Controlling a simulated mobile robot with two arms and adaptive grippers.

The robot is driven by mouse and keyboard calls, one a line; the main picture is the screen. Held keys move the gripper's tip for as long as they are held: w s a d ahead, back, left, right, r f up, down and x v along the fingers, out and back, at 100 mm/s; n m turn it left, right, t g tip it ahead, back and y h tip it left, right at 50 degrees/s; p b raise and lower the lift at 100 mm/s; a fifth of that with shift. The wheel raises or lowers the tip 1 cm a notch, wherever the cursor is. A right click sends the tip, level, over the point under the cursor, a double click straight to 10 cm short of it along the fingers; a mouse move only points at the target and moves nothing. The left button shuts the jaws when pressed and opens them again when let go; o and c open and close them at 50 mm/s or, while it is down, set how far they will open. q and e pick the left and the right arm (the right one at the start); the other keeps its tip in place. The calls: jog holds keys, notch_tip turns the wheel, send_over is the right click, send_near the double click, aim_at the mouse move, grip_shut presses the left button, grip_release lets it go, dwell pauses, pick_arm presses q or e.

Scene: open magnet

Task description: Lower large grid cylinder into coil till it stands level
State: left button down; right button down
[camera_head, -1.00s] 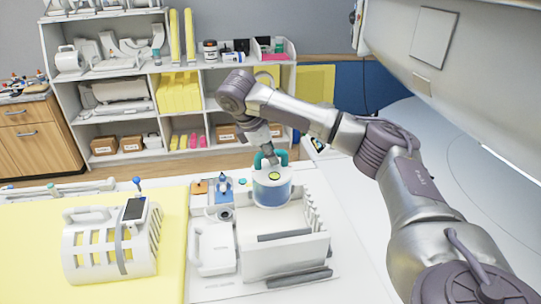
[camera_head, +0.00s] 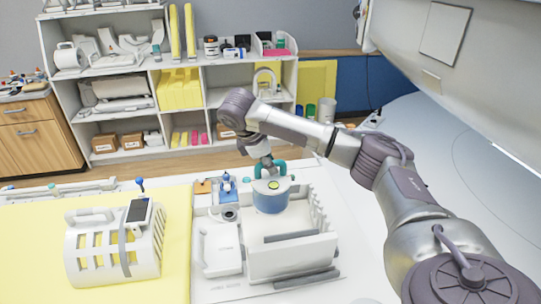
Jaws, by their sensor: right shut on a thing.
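The large cylinder (camera_head: 270,203) has a blue body, a pale top with a round yellow-green mark, and a teal handle (camera_head: 281,168). My right gripper (camera_head: 266,162) is shut on that handle from above. The cylinder looks about upright at the back of the white open coil (camera_head: 292,260), which has a slotted right wall. The cylinder's underside is not clearly visible, so I cannot tell whether it touches the coil's floor. My left gripper is out of view.
A white slatted cage-like coil (camera_head: 88,262) with a small screen lies on the yellow pad (camera_head: 25,270) at left. A white casing (camera_head: 222,250) stands left of the open coil. Shelves (camera_head: 180,100) stand behind.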

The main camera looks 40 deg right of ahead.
aim_at(267, 178)
jog(key=shift+f, duration=0.85)
notch_tip(267, 178, down, 5)
jog(key=b, duration=0.4)
jog(key=shift+f, duration=3.2)
jog(key=shift+s+a+p, duration=0.2)
jog(key=shift+s+p, duration=0.15)
jog(key=shift+p, duration=0.5)
jog(key=shift+f, duration=0.4)
